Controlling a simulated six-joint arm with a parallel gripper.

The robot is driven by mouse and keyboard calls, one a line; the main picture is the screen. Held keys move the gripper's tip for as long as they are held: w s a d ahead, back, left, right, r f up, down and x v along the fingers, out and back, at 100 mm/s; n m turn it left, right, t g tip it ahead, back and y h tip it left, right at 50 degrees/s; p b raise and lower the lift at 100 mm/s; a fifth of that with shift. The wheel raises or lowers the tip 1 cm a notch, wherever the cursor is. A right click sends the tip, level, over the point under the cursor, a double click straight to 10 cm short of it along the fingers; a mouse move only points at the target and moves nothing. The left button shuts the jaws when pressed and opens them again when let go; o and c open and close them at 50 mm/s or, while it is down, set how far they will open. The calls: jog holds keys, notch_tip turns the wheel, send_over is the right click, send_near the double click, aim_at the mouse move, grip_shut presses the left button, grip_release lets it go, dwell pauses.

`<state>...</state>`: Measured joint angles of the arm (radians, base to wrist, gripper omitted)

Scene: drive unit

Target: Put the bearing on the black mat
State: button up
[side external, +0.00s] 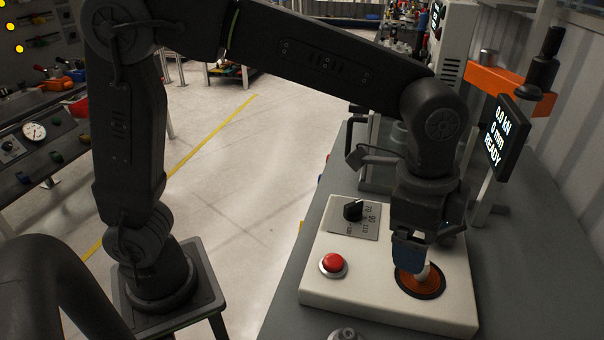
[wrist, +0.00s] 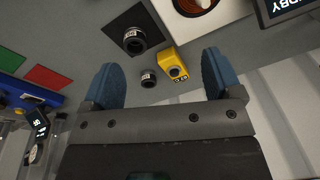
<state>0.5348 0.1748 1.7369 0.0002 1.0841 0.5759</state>
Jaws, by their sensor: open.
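In the wrist view a dark round part with a bright metal rim (wrist: 135,42) sits at the lower corner of a black square mat (wrist: 115,22). A smaller metal ring (wrist: 148,78) with a pale label lies on the grey bench just off the mat. I cannot tell for sure which is the bearing. My gripper (wrist: 159,60) is open, its two blue fingers spread with nothing held between them. In the side view my gripper (side external: 408,262) points down, overlapping the orange disc of the beige unit. The mat is not seen there.
A yellow block (wrist: 174,62) with a round opening stands by the small ring. The beige unit (side external: 330,285) carries a dial and a red button (side external: 333,263). Green (wrist: 45,75) and red (wrist: 75,50) squares lie left. A READY display (side external: 503,135) stands behind.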

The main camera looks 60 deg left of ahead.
jog(key=s+a+n+t, duration=0.2)
jog(key=s+a+n, duration=0.4)
jog(key=a, duration=0.4)
jog(key=s+a+r+n+t, duration=0.1)
jog(key=s+a+n+t, duration=0.1)
jog(key=s+a+n, duration=0.4)
jog(key=s+a, duration=0.1)
jog(key=a, duration=0.3)
jog(key=shift+s+a+n+y, duration=0.15)
jog(key=shift+a+n+y, duration=0.2)
jog(key=shift+n+y, duration=0.05)
